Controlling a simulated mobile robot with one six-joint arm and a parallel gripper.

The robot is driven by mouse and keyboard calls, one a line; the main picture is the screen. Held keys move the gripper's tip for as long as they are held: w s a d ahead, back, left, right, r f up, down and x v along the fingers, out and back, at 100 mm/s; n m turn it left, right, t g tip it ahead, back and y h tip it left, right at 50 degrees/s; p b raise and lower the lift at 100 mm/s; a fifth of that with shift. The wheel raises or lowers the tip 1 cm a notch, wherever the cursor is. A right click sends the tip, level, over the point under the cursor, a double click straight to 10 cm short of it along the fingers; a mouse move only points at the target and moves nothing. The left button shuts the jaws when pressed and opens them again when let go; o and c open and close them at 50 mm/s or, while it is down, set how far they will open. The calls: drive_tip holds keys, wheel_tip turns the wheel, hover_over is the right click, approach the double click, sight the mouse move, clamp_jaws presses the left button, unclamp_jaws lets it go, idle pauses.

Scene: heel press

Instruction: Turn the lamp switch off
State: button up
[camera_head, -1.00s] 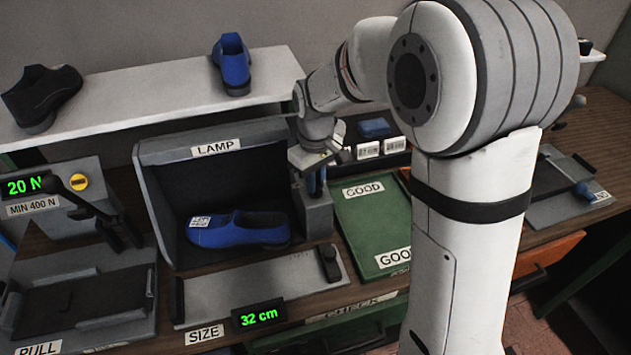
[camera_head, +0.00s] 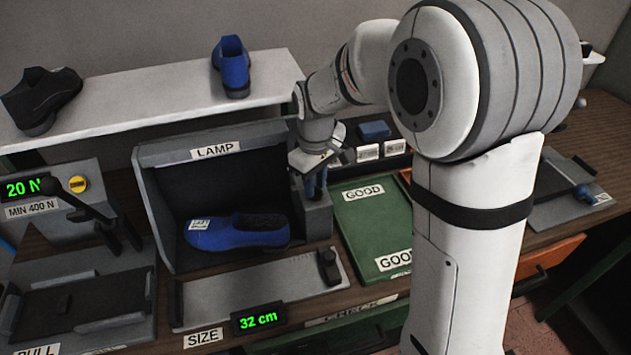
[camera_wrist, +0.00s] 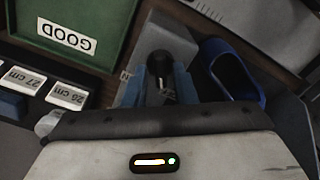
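The grey lamp switch box (camera_head: 315,218) stands at the right side of the booth labelled LAMP (camera_head: 165,205). In the wrist view, its dark knob or lever (camera_wrist: 159,62) rises from the box. My gripper (camera_head: 314,190) is down over the switch box, with its blue fingers (camera_wrist: 160,88) apart, one on each side of the lever. Whether they touch it is hard to tell. The gripper hides most of the lever in the head view. The booth's inside looks dark. A blue shoe (camera_head: 240,232) with a white label lies in it.
A green GOOD tray (camera_head: 372,215) lies right of the switch. The SIZE plate (camera_head: 250,293) reading 32 cm is in front of the booth. A shelf (camera_head: 140,90) with a black shoe and a blue shoe is behind.

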sight(318, 188)
drive_tip(key=shift+o, duration=0.8)
drive_tip(key=shift+r+b, duration=0.4)
drive_tip(key=shift+r, duration=3.5)
drive_tip(key=shift+s+d+r, duration=0.1)
drive_tip(key=shift+s+d, duration=0.1)
drive_tip(key=shift+d, duration=0.1)
drive_tip(key=s+d+m+t, duration=0.1)
drive_tip(key=s+d+m, duration=0.3)
drive_tip(key=s+d, duration=0.3)
drive_tip(key=s+d+f+m+t, duration=0.1)
drive_tip(key=s+d+m, duration=0.4)
drive_tip(key=s, duration=0.7)
drive_tip(key=shift+d+t, duration=0.6)
drive_tip(key=shift+d, duration=0.35)
